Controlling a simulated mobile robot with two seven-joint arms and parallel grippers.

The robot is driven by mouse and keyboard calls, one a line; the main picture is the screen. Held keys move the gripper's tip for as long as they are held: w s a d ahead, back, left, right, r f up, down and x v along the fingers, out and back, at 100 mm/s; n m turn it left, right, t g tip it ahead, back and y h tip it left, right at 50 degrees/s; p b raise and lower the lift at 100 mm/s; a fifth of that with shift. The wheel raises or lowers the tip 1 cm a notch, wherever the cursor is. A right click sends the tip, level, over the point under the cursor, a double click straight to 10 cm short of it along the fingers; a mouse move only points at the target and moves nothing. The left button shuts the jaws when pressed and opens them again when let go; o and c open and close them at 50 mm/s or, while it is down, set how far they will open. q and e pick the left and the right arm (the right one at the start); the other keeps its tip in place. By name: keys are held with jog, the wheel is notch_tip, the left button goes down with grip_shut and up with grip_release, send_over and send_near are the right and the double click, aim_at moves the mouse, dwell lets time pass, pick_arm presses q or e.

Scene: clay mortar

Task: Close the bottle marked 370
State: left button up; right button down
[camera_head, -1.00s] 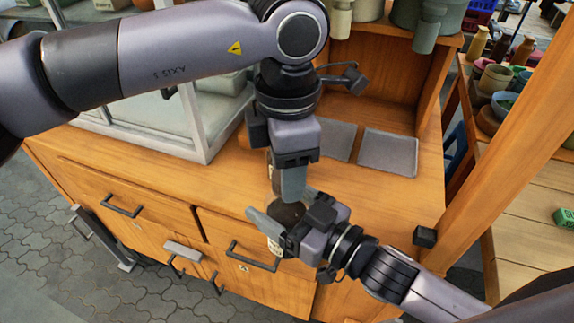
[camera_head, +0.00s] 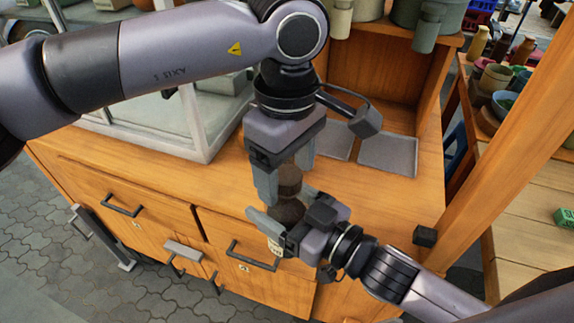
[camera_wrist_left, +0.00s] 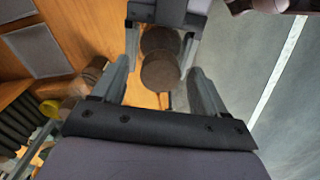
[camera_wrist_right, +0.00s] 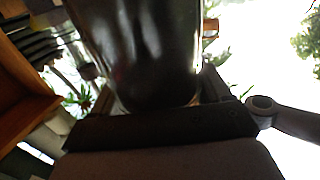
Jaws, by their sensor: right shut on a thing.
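The dark brown bottle (camera_head: 287,212) stands roughly upright in my right gripper (camera_head: 277,226), above the front edge of the wooden counter. Its pale label (camera_head: 276,247) shows below the fingers, too small to read. The bottle's dark glossy side (camera_wrist_right: 145,50) fills the right wrist view between the fingers. A brown round cap (camera_head: 290,179) is at the bottle's top; I cannot tell how far it is seated. My left gripper (camera_head: 285,180) points down from above, its fingers apart on either side of the cap. In the left wrist view the cap (camera_wrist_left: 161,72) has gaps to both fingers.
The wooden counter (camera_head: 385,205) has free room to the right of the grippers. Grey flat pads (camera_head: 388,154) lie behind them. A glass-sided case (camera_head: 185,125) stands at the left. Drawers with dark handles (camera_head: 252,256) are in the counter's front.

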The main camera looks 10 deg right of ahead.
pick_arm(q)
jog(key=shift+r, duration=0.1)
jog(key=shift+r, duration=2.2)
jog(key=shift+c, duration=0.4)
jog(key=n, duration=0.4)
jog(key=shift+r, duration=0.4)
jog(key=n, duration=0.2)
jog(key=r+n, duration=0.1)
jog(key=n, duration=0.4)
jog(key=r+n, duration=0.1)
jog(key=n, duration=0.1)
jog(key=shift+n, duration=0.3)
jog(key=n, duration=0.3)
jog(key=shift+r+n, duration=0.3)
jog(key=shift+n, duration=0.1)
